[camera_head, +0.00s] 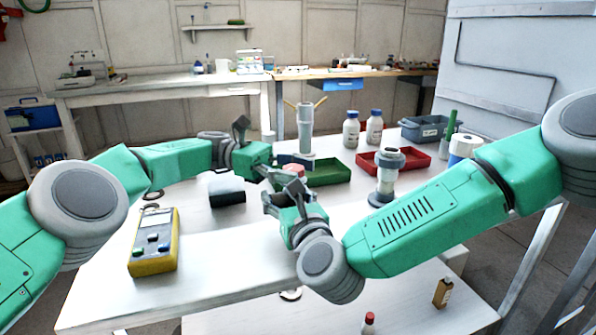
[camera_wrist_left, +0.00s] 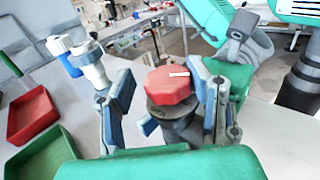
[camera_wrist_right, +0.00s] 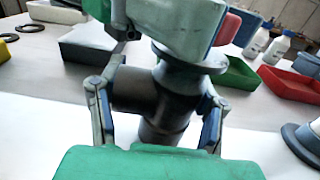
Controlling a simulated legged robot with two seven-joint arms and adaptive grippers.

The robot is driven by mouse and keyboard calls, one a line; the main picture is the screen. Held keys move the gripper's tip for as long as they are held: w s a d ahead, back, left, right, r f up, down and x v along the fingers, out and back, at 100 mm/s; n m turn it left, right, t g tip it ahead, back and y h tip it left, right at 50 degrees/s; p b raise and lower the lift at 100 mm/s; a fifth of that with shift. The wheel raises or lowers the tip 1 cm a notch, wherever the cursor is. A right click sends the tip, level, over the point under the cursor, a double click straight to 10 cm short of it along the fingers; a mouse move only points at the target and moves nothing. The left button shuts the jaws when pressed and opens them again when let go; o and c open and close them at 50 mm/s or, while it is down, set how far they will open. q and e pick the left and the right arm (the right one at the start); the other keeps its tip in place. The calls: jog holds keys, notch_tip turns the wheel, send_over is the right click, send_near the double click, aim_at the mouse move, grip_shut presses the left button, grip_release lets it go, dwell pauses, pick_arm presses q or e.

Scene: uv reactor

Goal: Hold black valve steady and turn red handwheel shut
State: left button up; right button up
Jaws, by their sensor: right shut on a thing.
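The red handwheel (camera_wrist_left: 170,86) sits on top of the black valve (camera_wrist_left: 178,128) in the left wrist view, with a small white mark on its top. In the head view the handwheel (camera_head: 294,169) is partly covered by my grippers. My left gripper (camera_head: 284,165) is open, its fingers on either side of the handwheel, with a visible gap on the left side. My right gripper (camera_head: 289,193) is shut on the dark body of the valve (camera_wrist_right: 158,100), which fills the space between its fingers in the right wrist view. The valve is mostly hidden in the head view.
A green tray (camera_head: 328,173) and a red tray (camera_head: 418,160) lie behind the grippers. A grey flanged fitting (camera_head: 386,180) stands at right. White bottles (camera_head: 351,130) stand farther back. A yellow meter (camera_head: 154,241) and a black-and-white block (camera_head: 227,191) lie at left.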

aim_at(296, 166)
pick_arm(q)
jog(key=shift+s, duration=0.1)
jog(key=shift+r, duration=0.2)
jog(key=r, duration=0.9)
jog(key=shift+w+r, duration=0.25)
jog(key=shift+r, duration=0.05)
